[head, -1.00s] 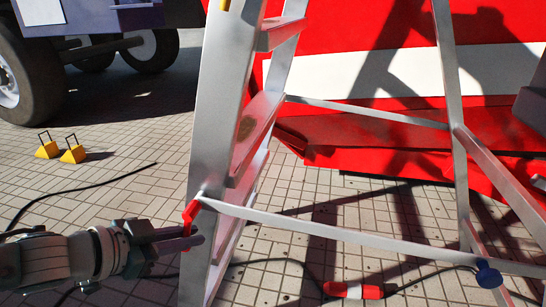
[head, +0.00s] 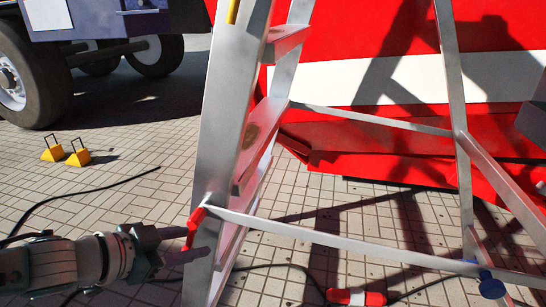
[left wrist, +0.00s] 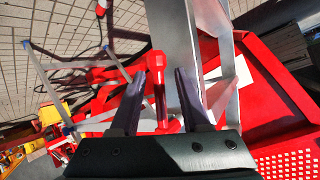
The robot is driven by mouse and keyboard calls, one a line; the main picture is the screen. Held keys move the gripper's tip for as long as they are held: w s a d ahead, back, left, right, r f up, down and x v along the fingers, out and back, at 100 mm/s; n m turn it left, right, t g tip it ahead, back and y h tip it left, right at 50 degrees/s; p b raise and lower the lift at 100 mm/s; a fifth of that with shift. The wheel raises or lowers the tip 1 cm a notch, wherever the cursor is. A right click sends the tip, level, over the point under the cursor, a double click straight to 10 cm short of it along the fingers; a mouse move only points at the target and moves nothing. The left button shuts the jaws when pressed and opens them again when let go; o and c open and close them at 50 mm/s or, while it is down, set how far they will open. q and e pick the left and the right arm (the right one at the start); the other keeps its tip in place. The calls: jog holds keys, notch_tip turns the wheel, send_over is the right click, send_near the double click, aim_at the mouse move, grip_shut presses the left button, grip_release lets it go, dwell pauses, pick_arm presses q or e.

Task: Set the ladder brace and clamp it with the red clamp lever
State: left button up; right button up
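The silver ladder (head: 222,150) stands upright with its near rail in front of me. The ladder brace (head: 330,240) is a flat bar running from that rail to the right leg, near a blue cap (head: 491,286). The red clamp lever (head: 194,226) hangs at the brace's left end on the near rail. It also shows in the left wrist view (left wrist: 158,85). My left gripper (head: 198,242) is open at the lever. In the left wrist view, the lever stands between its two fingers (left wrist: 160,90), with gaps on both sides. My right gripper is out of view.
A second bar (head: 375,120) spans the ladder behind. A red and white body (head: 400,75) stands behind the ladder. A wheeled vehicle (head: 30,75) and yellow chocks (head: 65,154) are at left. A dark cable with a red connector (head: 355,297) lies on the paving.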

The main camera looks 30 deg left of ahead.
pick_arm(q)
jog(key=p+v, duration=0.5)
jog(key=v, duration=0.5)
dwell(0.4)
